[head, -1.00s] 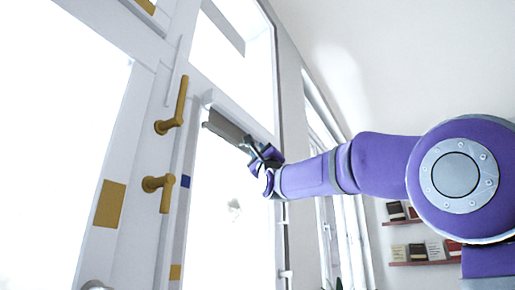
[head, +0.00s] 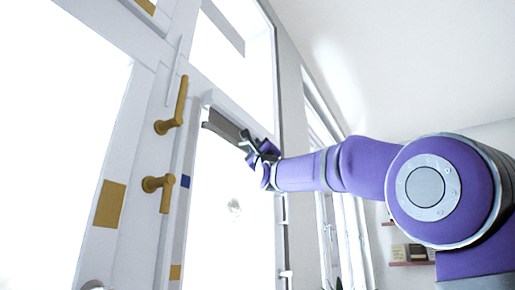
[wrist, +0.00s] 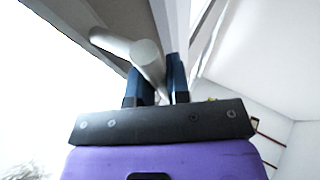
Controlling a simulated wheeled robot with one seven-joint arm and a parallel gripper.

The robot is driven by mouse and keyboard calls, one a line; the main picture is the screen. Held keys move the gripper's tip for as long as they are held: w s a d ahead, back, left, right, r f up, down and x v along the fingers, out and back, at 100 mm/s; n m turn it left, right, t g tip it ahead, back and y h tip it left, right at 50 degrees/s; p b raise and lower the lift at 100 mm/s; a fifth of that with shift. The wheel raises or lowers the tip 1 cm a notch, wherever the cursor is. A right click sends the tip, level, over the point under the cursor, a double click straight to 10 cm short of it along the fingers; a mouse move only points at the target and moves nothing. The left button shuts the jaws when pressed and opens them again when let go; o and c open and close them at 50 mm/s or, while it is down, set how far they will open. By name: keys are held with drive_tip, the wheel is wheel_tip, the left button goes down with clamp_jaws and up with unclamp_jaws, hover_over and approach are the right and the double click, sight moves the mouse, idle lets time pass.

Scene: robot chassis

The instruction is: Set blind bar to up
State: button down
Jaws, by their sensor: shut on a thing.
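The blind bar (head: 223,127) is a grey strip across the top of the tall bright window, just under the frame's upper edge. My gripper (head: 248,144) is at the bar's right part. In the wrist view, the bar's grey underside (wrist: 80,18) spans the top left, and a pale round handle (wrist: 148,60) sticks out from it. The dark blue fingers of my gripper (wrist: 157,82) stand on either side of this handle and are shut on it. The handle's far part is partly hidden by the fingers.
Two brass handles (head: 174,108) (head: 160,190) are on the white window frame to the left. Another window (head: 330,190) stands to the right. A shelf with books (head: 408,253) is on the far right wall.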

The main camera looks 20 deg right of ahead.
drive_tip(key=shift+s+r, duration=0.1)
drive_tip(key=shift+r, duration=2.15)
drive_tip(key=c, duration=1.4)
unclamp_jaws()
drive_tip(key=shift+f, duration=0.1)
drive_tip(key=v, duration=1)
drive_tip(key=shift+s+f, duration=0.15)
drive_tip(key=shift+f, duration=0.1)
